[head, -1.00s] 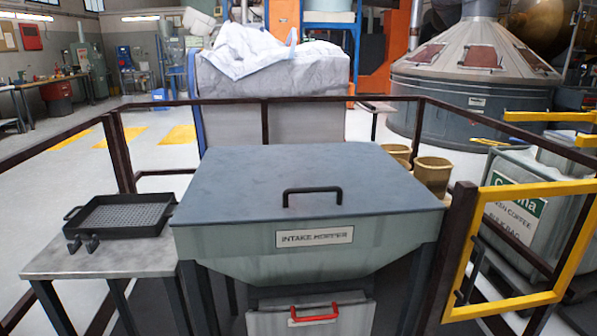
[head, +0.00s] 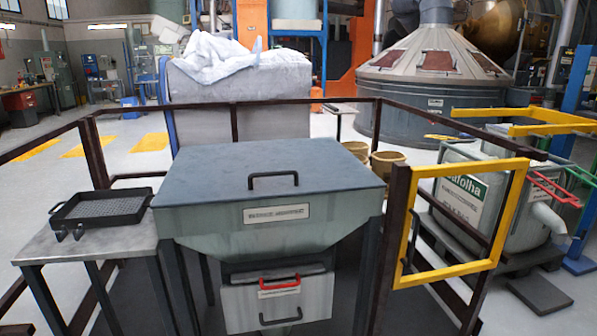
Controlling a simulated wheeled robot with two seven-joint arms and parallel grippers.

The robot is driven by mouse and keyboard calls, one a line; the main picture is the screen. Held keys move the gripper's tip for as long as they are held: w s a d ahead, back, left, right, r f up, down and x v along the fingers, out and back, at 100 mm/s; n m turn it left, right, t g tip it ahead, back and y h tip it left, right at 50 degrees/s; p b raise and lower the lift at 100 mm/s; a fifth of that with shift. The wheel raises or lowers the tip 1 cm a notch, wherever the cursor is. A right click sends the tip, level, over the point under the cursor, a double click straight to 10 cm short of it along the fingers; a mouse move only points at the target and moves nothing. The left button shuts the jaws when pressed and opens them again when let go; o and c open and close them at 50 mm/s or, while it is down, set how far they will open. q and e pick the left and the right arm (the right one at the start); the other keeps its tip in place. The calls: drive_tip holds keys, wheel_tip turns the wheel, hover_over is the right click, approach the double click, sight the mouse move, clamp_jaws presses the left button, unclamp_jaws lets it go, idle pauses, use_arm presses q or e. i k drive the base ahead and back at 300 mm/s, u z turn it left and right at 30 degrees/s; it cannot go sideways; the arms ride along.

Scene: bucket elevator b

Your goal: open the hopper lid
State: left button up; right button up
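The intake hopper (head: 220,240) stands ahead of me near the middle of the head view, a grey-green bin on dark legs with a label plate on its front. Its flat blue-grey lid (head: 310,165) lies shut on top. A black bar handle (head: 273,181) is fixed near the lid's front edge. Neither of my grippers is in view, and nothing touches the lid or handle.
A side table (head: 85,242) with a black perforated tray (head: 100,207) stands left of the hopper. Below the hopper is a drawer box with a red handle (head: 279,283). Dark railings surround the area, with a yellow gate frame (head: 465,220) at right. Tan buckets (head: 386,163) stand behind.

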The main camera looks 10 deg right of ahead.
sight(218, 173)
drive_tip(key=z, duration=0.2)
drive_tip(key=i, duration=1)
drive_tip(key=u, duration=0.3)
